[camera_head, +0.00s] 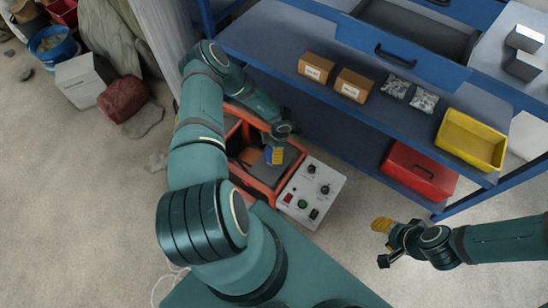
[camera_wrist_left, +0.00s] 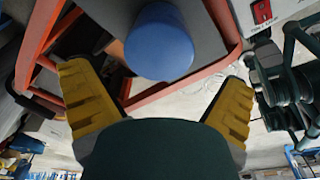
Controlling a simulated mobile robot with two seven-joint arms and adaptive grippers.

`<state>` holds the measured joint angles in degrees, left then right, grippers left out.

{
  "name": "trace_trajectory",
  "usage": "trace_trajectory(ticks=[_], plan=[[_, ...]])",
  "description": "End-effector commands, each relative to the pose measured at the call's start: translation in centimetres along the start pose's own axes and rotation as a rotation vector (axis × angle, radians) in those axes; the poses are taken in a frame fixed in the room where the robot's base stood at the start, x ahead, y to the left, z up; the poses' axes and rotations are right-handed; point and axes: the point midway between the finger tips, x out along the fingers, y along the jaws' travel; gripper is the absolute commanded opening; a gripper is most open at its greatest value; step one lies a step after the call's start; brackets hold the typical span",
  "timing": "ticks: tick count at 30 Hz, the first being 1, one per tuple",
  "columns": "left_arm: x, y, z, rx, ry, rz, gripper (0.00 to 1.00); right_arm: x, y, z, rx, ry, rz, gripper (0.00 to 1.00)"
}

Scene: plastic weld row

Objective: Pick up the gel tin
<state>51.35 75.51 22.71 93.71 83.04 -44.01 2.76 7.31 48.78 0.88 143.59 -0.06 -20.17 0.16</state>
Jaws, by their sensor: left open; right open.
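A round blue tin (camera_wrist_left: 160,42), which I take to be the gel tin, is on a dark grey surface inside an orange frame. In the left wrist view the yellow fingers of my left gripper (camera_wrist_left: 162,105) are spread wide. The tin is ahead of them, roughly centred between them, with no visible contact. My right gripper (camera_head: 382,225) is open and away from the tin, at the lower right over the floor.
The orange frame (camera_head: 262,187) surrounds the tin's place, and a control box (camera_head: 311,192) with buttons adjoins it. A blue bench (camera_head: 300,40) behind carries cardboard boxes (camera_head: 316,67), small bags and a yellow bin (camera_head: 471,140). A red bin (camera_head: 418,172) sits below.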

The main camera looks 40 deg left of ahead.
Motion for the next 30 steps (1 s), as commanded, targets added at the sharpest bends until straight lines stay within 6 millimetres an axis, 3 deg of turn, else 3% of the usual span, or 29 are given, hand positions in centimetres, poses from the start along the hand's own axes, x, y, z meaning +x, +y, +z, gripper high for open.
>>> trace_trajectory(ticks=[12,21,23,27,30], plan=[[4.9,0.2,0.7,-0.002,-0.001,-0.001,1.0,1.7,0.6,-0.2,-0.002,0.009,0.0,0.47],[5.2,0.2,0.6,0.0,0.0,0.001,1.0,1.7,0.6,-0.2,-0.002,0.01,0.0,0.47],[5.2,0.2,0.6,0.0,0.0,0.001,0.82,1.7,0.6,-0.2,-0.002,0.01,0.0,0.47],[5.2,0.2,0.7,0.0,0.0,0.001,0.34,1.7,0.6,-0.2,-0.002,0.01,0.0,0.47],[5.2,0.2,0.7,0.0,0.0,0.001,0.33,1.7,0.6,-0.2,-0.002,0.01,0.0,0.47]])
